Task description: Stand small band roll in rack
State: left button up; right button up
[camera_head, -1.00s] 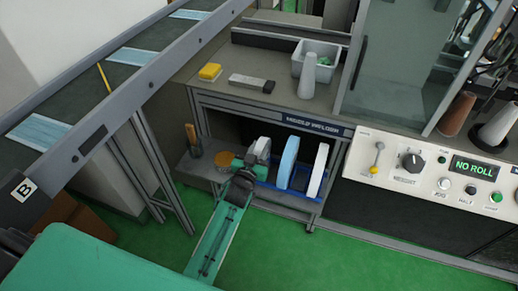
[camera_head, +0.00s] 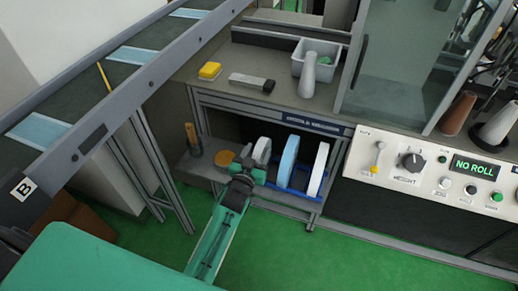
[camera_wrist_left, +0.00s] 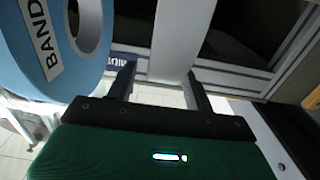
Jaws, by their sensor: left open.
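A small pale roll (camera_head: 262,150) stands upright at the left end of the blue rack (camera_head: 316,195) on the lower shelf. A blue roll (camera_head: 288,156) and a white roll (camera_head: 318,168) stand to its right. My left gripper (camera_head: 256,167) is just in front of the small roll, and the arm hides its lower part. In the left wrist view the gripper (camera_wrist_left: 160,78) has its fingers apart. A pale strip beyond the fingers may be the small roll's edge; I cannot tell whether they touch it. The blue roll, marked BAND (camera_wrist_left: 55,45), is at the left there.
An orange disc (camera_head: 225,158) and a wooden-handled tool (camera_head: 193,140) sit on the shelf at left. The conveyor (camera_head: 125,75) runs at left; green floor is open in front.

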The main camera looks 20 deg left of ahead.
pick_arm(q)
jog(key=s, duration=1.2)
jog(key=shift+a, duration=0.2)
pick_arm(e)
jog(key=shift+w+a+r, duration=0.15)
jog(key=shift+w+r, duration=0.35)
jog(key=shift+r, duration=0.15)
jog(key=shift+a, duration=0.1)
